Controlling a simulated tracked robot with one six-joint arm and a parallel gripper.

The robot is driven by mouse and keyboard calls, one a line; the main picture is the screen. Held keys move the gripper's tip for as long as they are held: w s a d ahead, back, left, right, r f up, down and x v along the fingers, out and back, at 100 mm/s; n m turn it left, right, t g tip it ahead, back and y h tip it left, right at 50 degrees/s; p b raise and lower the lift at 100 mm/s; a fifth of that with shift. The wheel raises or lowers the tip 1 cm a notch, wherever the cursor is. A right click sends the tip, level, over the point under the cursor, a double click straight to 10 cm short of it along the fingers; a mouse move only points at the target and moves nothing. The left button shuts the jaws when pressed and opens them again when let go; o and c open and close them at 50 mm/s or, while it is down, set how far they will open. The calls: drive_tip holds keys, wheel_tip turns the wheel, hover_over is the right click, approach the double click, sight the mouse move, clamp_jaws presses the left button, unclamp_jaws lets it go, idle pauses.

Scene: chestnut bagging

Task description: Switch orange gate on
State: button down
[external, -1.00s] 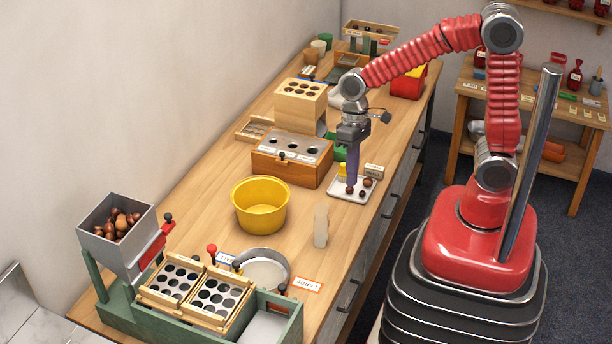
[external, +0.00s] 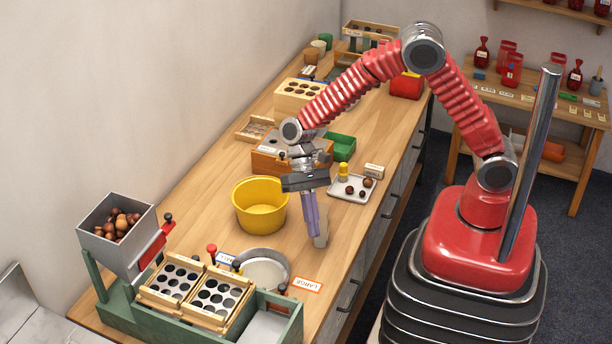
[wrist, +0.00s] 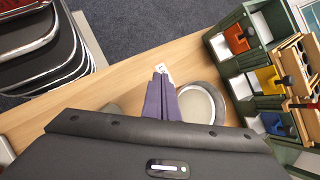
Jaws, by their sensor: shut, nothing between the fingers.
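The orange gate (wrist: 236,38) shows in the wrist view, at the upper right on the green sorting machine, with a dark knob on it. A yellow gate (wrist: 268,80) and a blue gate (wrist: 274,124) sit in the same row. In the wrist view the gripper (wrist: 160,80) lies left of the gates.
A round metal pan (external: 265,268) lies between my gripper and the machine. A yellow bowl (external: 259,207) stands left of my fingers. A pale upright piece (external: 321,240) is close beside them. A label card (external: 308,285) lies near the bench's front edge.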

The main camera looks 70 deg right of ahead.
drive_tip(key=w+a+r+m+y, duration=0.3)
drive_tip(key=w+a+m+y, duration=0.1)
drive_tip(key=a, duration=0.5)
drive_tip(key=shift+w+a+m+g, duration=0.15)
drive_tip(key=shift+w+m+g, duration=0.15)
drive_tip(key=shift+w+m, duration=0.7)
drive_tip(key=shift+s, duration=0.15)
drive_tip(key=s+a+f, duration=0.3)
drive_tip(key=s+a, duration=0.2)
drive_tip(key=a, duration=0.5)
drive_tip(key=shift+r, duration=0.1)
